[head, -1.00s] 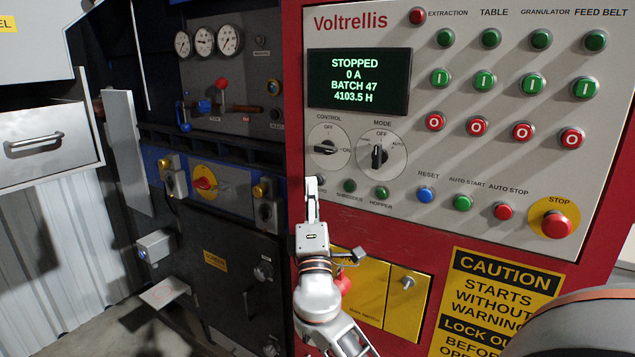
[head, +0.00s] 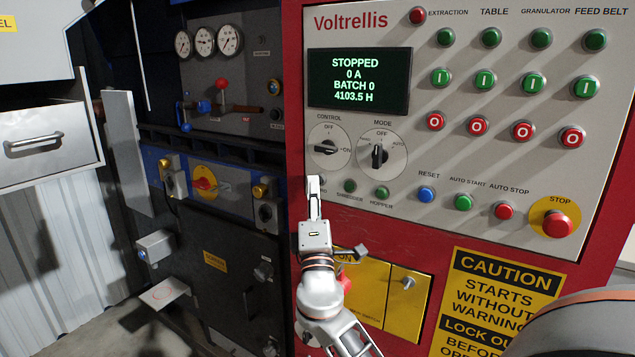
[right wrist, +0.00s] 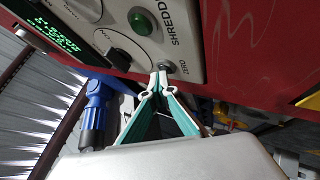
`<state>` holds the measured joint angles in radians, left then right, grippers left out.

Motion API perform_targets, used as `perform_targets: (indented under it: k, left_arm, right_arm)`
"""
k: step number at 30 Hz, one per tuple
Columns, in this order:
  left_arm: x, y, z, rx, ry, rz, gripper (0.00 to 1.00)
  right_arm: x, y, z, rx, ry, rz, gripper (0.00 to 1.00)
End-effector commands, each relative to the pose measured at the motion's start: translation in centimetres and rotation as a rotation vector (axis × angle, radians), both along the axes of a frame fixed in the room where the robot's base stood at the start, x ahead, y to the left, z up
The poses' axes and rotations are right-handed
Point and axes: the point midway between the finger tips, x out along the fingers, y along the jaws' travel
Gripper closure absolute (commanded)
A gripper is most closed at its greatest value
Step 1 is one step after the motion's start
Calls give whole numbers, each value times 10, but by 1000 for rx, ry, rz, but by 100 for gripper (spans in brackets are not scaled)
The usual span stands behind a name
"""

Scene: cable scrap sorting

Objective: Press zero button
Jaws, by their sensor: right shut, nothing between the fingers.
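The zero button (right wrist: 168,66) is a small grey button beside the ZERO label at the panel's lower left corner. My right gripper (head: 314,182) is shut and empty, its tips right at this button. In the head view the fingertips hide much of the button. In the right wrist view, the closed fingertips (right wrist: 161,70) overlap the button's edge; I cannot tell whether they press it. The display (head: 358,82) reads STOPPED, 0 A, BATCH 0, 4103.5 H. My left gripper is not in view.
The control (head: 328,147) and mode (head: 380,155) knobs sit just above. Green lamps stand right of the zero button, then the blue reset button (head: 426,194). The red stop button (head: 556,224) is farther right. A yellow cover (head: 405,310) lies below the panel.

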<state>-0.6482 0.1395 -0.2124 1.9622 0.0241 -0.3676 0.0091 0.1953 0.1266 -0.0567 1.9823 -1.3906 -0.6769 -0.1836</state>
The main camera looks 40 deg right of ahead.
Motion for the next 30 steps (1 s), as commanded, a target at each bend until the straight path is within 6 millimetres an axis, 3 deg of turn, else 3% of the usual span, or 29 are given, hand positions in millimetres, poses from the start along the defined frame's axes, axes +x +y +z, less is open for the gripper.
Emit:
perform_targets:
  k: [30]
  left_arm:
    - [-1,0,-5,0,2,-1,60]
  right_arm:
    - [-8,17,0,0,0,-1,100]
